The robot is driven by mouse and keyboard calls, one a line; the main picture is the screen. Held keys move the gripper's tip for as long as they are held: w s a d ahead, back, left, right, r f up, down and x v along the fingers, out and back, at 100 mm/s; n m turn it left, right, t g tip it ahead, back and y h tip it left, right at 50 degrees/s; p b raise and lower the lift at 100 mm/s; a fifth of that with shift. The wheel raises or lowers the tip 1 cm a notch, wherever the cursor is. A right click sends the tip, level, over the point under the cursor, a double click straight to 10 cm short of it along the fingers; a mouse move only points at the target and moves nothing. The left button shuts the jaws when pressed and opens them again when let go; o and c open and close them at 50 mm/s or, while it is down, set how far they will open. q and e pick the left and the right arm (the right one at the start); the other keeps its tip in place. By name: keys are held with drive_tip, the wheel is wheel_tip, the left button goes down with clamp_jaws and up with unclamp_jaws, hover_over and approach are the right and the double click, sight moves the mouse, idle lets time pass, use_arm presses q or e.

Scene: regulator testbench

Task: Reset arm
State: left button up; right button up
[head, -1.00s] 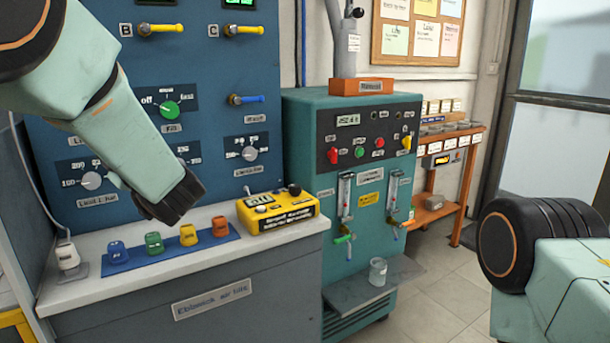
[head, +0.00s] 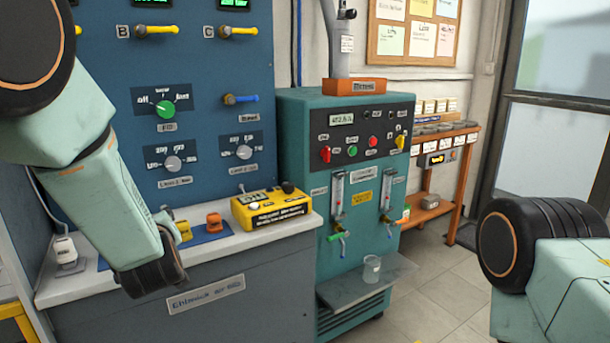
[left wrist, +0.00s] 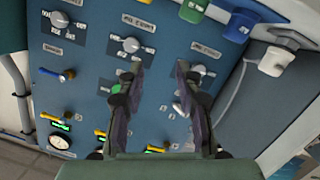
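My left arm comes in from the left in the head view, and its dark wrist end (head: 152,277) hangs in front of the bench edge. The fingers cannot be made out there. In the left wrist view my left gripper (left wrist: 160,75) has its two dark fingers spread apart with nothing between them. The blue panel (left wrist: 90,75) lies beyond the fingers and appears upside down. My right gripper is not in view; only part of my right arm shows at the lower right of the head view.
A white bench top (head: 215,243) holds a yellow box (head: 272,208), an orange piece (head: 214,222) and a white plug-like piece (head: 65,250). A teal machine (head: 300,160) stands right of it, with a beaker (head: 371,268) on its shelf. Clear floor (head: 440,280) lies further right.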

use_arm(q)
drive_tip(key=s+d+f+m+g+h, duration=0.2)
drive_tip(key=s+f+m+g+h, duration=0.15)
drive_tip(key=s+f, duration=0.65)
drive_tip(key=s+d+f+m+g+h, duration=0.2)
drive_tip(key=s+f+m+g, duration=0.3)
drive_tip(key=f, duration=0.8)
drive_tip(key=s+d+f+g+h, duration=0.1)
drive_tip(key=s+f, duration=0.5)
drive_tip(key=s, duration=0.8)
drive_tip(key=s+d+f+g+p, duration=0.1)
drive_tip(key=s+f+g, duration=0.3)
drive_tip(key=s, duration=1.1)
drive_tip(key=shift+d+f+m+g+h, duration=0.3)
drive_tip(key=shift+f+m+g+h, duration=0.05)
drive_tip(key=shift+f, duration=0.5)
drive_tip(key=shift+s+a, duration=0.1)
drive_tip(key=shift+s, duration=0.1)
